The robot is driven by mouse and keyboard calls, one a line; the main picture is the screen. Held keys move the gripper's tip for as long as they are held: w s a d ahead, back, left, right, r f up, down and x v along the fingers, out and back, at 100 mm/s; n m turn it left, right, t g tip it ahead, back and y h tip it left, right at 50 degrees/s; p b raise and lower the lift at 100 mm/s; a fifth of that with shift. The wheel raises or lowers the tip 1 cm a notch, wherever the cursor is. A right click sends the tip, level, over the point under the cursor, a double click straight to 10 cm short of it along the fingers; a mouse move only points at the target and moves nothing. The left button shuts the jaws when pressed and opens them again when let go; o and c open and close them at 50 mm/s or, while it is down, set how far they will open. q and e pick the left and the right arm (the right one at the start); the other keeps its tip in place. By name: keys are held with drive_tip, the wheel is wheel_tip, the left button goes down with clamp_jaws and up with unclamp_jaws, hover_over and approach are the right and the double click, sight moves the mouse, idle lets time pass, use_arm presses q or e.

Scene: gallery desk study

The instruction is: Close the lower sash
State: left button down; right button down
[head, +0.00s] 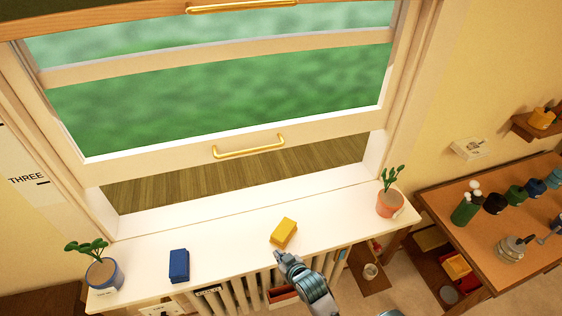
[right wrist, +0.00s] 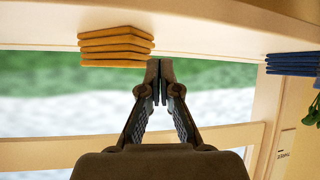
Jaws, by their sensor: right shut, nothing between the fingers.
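The lower sash (head: 120,170) is a white-framed window pane in the head view, raised, with an open gap between its bottom rail and the sill. A gold handle (head: 249,146) sits on that rail. My right gripper (head: 282,258) is shut and empty at the front edge of the white sill (head: 225,250), below and apart from the handle. In the right wrist view its closed fingertips (right wrist: 158,82) are beside a yellow folded stack (right wrist: 115,47); I cannot tell whether they touch. My left gripper is not in view.
On the sill are the yellow stack (head: 284,233), a blue stack (head: 179,266), a plant in a blue pot (head: 104,273) at left and one in a terracotta pot (head: 390,203) at right. A radiator (head: 240,293) is below. A desk with bottles (head: 466,208) stands at right.

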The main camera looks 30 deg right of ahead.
drive_tip(key=w+d+r+m+t+h, duration=0.1)
drive_tip(key=w+d+r+t+h, duration=0.2)
drive_tip(key=r, duration=0.6)
drive_tip(key=w+d+r+m+t+h, duration=0.1)
drive_tip(key=w+d+r+t, duration=0.35)
drive_tip(key=r, duration=0.45)
drive_tip(key=w+d+r+m+t+h, duration=0.25)
drive_tip(key=r+t, duration=0.25)
drive_tip(key=r, duration=0.5)
drive_tip(key=w+a+f+p+x, duration=0.1)
drive_tip(key=p+x, duration=0.3)
drive_tip(key=x, duration=0.6)
drive_tip(key=shift+n+g+y, duration=0.25)
drive_tip(key=shift+n+y, duration=0.2)
drive_tip(key=shift+s+d+f, duration=0.1)
drive_tip(key=shift+d+f, duration=0.05)
drive_tip(key=shift+f, duration=0.9)
drive_tip(key=shift+d+f, duration=0.1)
drive_tip(key=shift+f, duration=0.95)
drive_tip(key=shift+f, duration=0.1)
wheel_tip(320, 180, down, 13)
drive_tip(key=b, duration=0.8)
drive_tip(key=shift+f+b, duration=0.25)
drive_tip(key=shift+b, duration=0.1)
